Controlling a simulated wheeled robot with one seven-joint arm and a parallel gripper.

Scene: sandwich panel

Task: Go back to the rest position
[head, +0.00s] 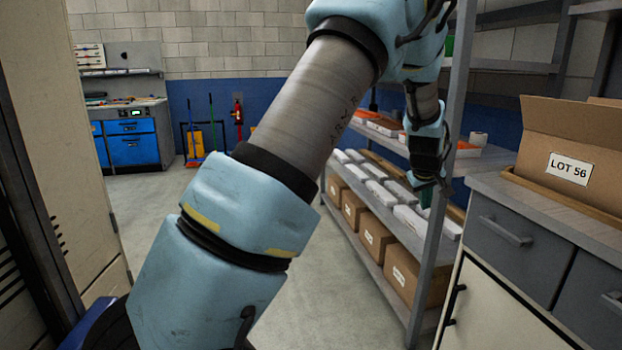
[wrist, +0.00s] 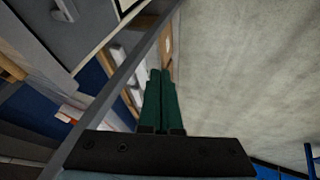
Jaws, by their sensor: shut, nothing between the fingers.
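My gripper (head: 424,194) is at the end of my raised blue and grey arm, right of centre in the head view. It hangs in front of the metal shelf, with its fingers pointing down. In the wrist view its two green fingers (wrist: 161,100) lie side by side, shut with nothing between them. The fingertips are small and partly dark in the head view.
The shelf (head: 437,215) holds cardboard boxes (head: 374,243) and white packets. A grey cabinet (head: 520,235) with a box marked LOT 56 (head: 569,145) stands at the right. A beige locker (head: 62,130) is at the left. The concrete floor (head: 157,205) is open beyond my arm.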

